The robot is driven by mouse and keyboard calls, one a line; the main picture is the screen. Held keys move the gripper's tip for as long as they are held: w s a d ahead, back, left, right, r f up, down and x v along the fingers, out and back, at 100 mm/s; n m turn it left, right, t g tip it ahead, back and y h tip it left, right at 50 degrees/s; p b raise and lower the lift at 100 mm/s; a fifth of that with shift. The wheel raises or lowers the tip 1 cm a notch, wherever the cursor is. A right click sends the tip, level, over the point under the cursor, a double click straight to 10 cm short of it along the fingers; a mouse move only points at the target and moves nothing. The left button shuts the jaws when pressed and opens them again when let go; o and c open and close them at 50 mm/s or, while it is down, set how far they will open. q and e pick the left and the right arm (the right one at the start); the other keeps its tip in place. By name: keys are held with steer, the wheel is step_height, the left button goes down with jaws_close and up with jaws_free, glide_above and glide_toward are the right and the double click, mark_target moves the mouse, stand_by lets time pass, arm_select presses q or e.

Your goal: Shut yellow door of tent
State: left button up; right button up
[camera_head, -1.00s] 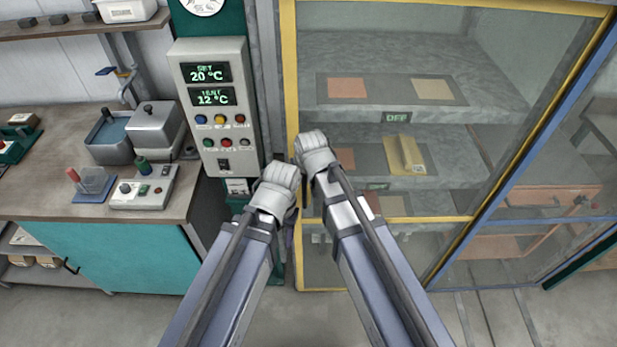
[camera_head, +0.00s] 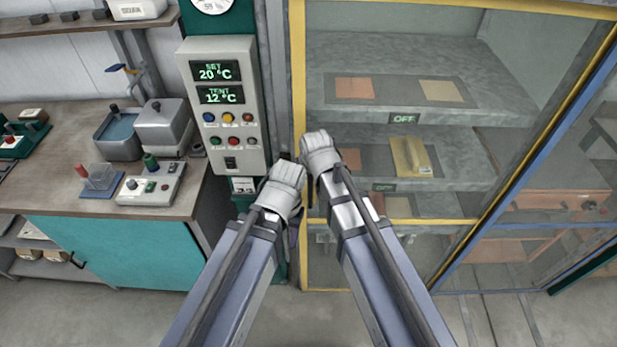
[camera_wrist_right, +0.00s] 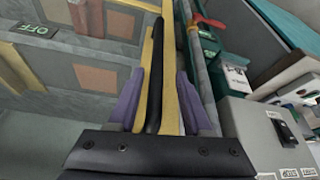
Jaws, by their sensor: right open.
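The yellow door (camera_head: 299,80) of the tent is a clear panel in a yellow frame, with shelves seen through it. Its left upright stands close beside a grey post; I cannot tell whether a gap is left. In the right wrist view, a dark upright handle (camera_wrist_right: 155,75) runs along the yellow frame (camera_wrist_right: 172,75). My right gripper (camera_wrist_right: 158,100) is open, with its purple fingers on either side of the handle. In the head view the right gripper (camera_head: 311,168) is at the door's left upright, fingertips hidden. My left gripper (camera_head: 281,178) is just left of it, fingers hidden.
A control box (camera_head: 221,100) reading 20 °C and 12 °C stands left of the door. A workbench (camera_head: 75,205) with instruments is further left. A blue frame (camera_head: 520,170) runs along the door's right side. Bare floor (camera_head: 130,315) lies in front.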

arm_select(q)
step_height(320, 180, up, 7)
steer(key=p, duration=0.7)
arm_select(e)
steer(key=v, duration=0.8)
steer(key=shift+f, duration=0.15)
steer(key=s+d+f+m+g, duration=0.1)
steer(key=s+d+g, duration=0.1)
steer(key=s+d, duration=0.45)
steer(key=s+d+f+m+g, duration=0.1)
steer(key=s+d+g, duration=0.15)
steer(key=d, duration=0.65)
arm_select(q)
step_height(320, 180, down, 11)
steer(key=b, duration=1)
steer(key=shift+r+b, duration=0.15)
steer(key=shift+b, duration=0.2)
arm_select(e)
steer(key=s+a+f+n+h, duration=0.2)
steer(key=s+a+f, duration=0.4)
steer(key=a+f, duration=0.4)
steer(key=shift+a+n, duration=0.35)
steer(key=shift+n, duration=0.55)
arm_select(q)
steer(key=shift+c, duration=0.2)
arm_select(e)
steer(key=shift+f, duration=0.15)
